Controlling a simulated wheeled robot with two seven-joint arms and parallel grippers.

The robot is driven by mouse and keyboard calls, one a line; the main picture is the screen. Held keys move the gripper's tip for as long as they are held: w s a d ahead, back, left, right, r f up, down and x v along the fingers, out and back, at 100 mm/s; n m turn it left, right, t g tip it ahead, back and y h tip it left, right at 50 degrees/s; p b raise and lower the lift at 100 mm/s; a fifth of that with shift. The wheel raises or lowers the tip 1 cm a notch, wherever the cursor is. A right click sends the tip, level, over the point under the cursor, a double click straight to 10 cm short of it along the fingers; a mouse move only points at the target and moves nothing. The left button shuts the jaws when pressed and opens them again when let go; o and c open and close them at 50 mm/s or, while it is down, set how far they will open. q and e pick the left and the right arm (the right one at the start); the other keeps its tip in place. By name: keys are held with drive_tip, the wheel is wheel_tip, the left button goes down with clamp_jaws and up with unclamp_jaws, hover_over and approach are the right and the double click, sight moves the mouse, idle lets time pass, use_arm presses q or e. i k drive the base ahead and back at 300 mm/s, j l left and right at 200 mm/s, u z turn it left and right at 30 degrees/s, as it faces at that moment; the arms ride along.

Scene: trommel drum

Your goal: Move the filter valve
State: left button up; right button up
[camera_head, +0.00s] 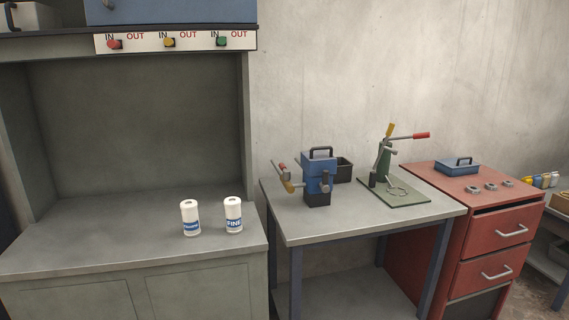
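A white label strip (150,41) runs along the front edge of the shelf at upper left, with IN and OUT printed several times. Three knobs sit on it: a red knob (114,44) at the left, a yellow knob (169,42) in the middle and a green knob (221,41) at the right. Each is near an IN label, with OUT to its right. No marking that I can read names one of them as the filter valve. Neither of my grippers is in view.
Two white canisters (190,218) (233,215) stand on the grey cabinet top (110,240); the right one reads FINE. A grey table (350,222) holds a blue device (319,175) and a green lever press (383,165). A red drawer cabinet (480,230) stands at right.

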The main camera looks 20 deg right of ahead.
sight(286, 173)
drive_tip(key=i+l, duration=0.15)
drive_tip(key=i, duration=0.25)
drive_tip(key=i+l, duration=0.15)
drive_tip(key=i, duration=0.25)
drive_tip(key=i+l+u, duration=0.1)
drive_tip(key=i, duration=0.3)
drive_tip(key=i+l, duration=0.2)
drive_tip(key=i, duration=0.2)
